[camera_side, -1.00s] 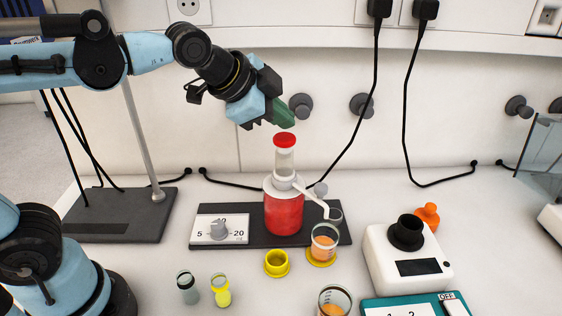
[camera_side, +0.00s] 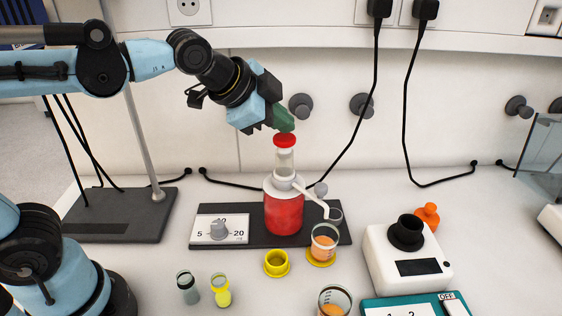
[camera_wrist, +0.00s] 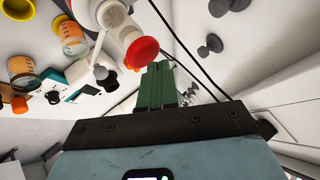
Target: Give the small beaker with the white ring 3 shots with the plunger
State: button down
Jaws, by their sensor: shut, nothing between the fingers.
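The plunger's red cap (camera_side: 284,141) tops a clear cylinder on the red bottle (camera_side: 284,212); the cap also shows in the wrist view (camera_wrist: 141,52). My gripper (camera_side: 285,126) is shut and empty, its green fingertips (camera_wrist: 158,68) at the top of the cap; whether they touch it I cannot tell. The white spout reaches right and down towards a beaker (camera_side: 324,241) of orange liquid with a yellow ring at its base. Another beaker of orange liquid (camera_side: 333,301) stands at the front edge of the side view. I cannot make out a white ring on either.
The bottle stands on a dark plate with a dial (camera_side: 219,229). A yellow cup (camera_side: 276,263) and two small vials (camera_side: 221,291) stand in front. A white device with a black cup (camera_side: 406,232) is on the right, an orange piece (camera_side: 427,214) behind it.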

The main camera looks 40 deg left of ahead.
aim_at(281, 138)
jog(key=shift+f, duration=0.95)
dwell(1.2)
jog(key=shift+r, duration=1.35)
jog(key=shift+r, duration=2.5)
dwell(0.3)
notch_tip(281, 138, up, 4)
jog(key=shift+f, duration=0.1)
dwell(0.3)
